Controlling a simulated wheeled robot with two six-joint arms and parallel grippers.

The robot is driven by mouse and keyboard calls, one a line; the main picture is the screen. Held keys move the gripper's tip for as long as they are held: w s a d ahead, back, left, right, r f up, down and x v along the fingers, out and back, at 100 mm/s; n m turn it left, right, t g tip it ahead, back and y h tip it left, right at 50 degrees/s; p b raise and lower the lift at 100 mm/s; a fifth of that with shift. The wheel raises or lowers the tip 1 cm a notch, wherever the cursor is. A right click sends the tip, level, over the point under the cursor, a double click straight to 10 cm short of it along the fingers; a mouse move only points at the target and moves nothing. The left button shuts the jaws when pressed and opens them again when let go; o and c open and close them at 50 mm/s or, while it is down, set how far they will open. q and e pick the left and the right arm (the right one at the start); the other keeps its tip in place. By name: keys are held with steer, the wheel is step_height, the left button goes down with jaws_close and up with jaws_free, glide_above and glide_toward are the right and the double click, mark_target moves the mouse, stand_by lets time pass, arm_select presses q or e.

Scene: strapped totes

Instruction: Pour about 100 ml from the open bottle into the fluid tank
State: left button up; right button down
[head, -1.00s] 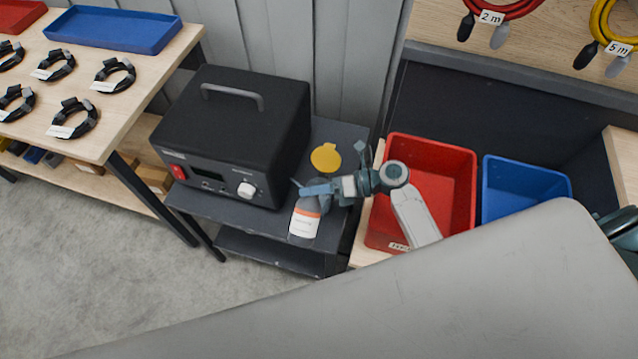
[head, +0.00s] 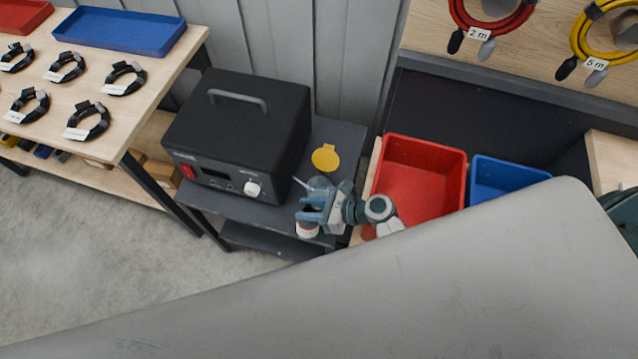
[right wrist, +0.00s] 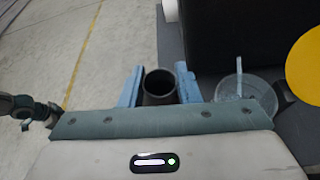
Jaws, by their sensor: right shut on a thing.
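My right gripper (head: 313,207) is shut on the open bottle (head: 307,230), a dark bottle with a white label, at the front edge of the dark shelf. In the right wrist view the bottle's open mouth (right wrist: 158,83) shows between the blue fingers (right wrist: 158,97). It looks upright or nearly so. The fluid tank seems to be the clear round container (right wrist: 240,92), just right of the bottle and apart from it in that view. In the head view the tank (head: 318,183) shows behind the fingers, partly hidden. The liquid levels cannot be told. My left gripper is not in view.
A black box with a handle (head: 240,120) stands left of the tank. A yellow disc (head: 325,157) is behind the tank. A red bin (head: 425,175) and a blue bin (head: 505,178) are at the right. A bench with cable loops (head: 140,110) is at the left.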

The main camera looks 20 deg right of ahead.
steer(key=shift+s+a+f+n+t, duration=0.2)
steer(key=shift+s+a+n+t, duration=0.1)
steer(key=shift+s+n, duration=0.2)
stand_by(2.1)
